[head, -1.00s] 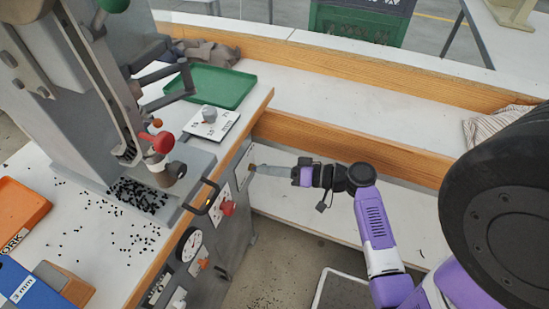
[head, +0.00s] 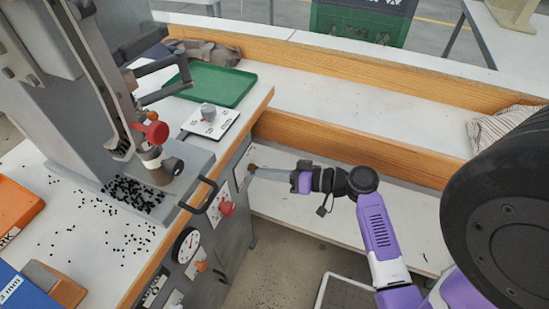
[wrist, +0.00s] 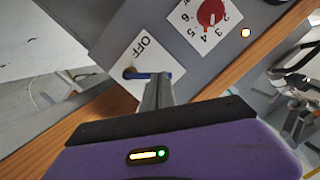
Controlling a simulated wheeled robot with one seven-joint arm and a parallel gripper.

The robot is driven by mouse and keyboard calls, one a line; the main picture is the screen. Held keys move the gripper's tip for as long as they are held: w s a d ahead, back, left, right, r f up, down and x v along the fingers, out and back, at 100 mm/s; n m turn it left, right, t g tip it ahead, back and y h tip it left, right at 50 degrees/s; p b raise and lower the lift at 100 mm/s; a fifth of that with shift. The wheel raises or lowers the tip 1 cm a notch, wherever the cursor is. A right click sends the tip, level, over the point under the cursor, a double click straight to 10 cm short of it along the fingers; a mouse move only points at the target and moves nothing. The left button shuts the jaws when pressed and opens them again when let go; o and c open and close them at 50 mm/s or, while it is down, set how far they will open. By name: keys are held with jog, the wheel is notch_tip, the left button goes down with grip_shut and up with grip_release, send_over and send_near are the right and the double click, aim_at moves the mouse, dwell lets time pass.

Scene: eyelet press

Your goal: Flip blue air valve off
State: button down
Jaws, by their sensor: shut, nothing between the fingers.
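The blue air valve lever (wrist: 135,74) shows in the wrist view on a white plate (wrist: 128,58) marked OFF, on the grey panel side. It lies crosswise in the picture, beside the lettering. My gripper (wrist: 158,78) is shut and empty, its fingertips in front of the lever's right part and hiding some of it. I cannot tell whether they touch it. In the head view my gripper (head: 254,169) reaches left to the panel's right end, where the lever is hard to make out.
A red dial (wrist: 210,13) sits on the panel close to the valve; the red knob (head: 226,208) and a gauge (head: 186,245) show in the head view. A wooden bench edge (head: 350,145) runs behind my arm. A green tray (head: 215,84) lies on the table.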

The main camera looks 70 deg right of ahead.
jog(key=shift+a+f+n+b, duration=0.6)
jog(key=shift+n+b, duration=0.6)
jog(key=shift+b, duration=0.8)
jog(key=shift+a+f+n+h+b, duration=0.15)
jog(key=shift+f+n+h+b, duration=0.35)
jog(key=shift+b, duration=0.65)
jog(key=shift+a+f+n+h+b, duration=0.1)
jog(key=shift+a+n+h+b, duration=0.1)
jog(key=shift+n+b, duration=0.7)
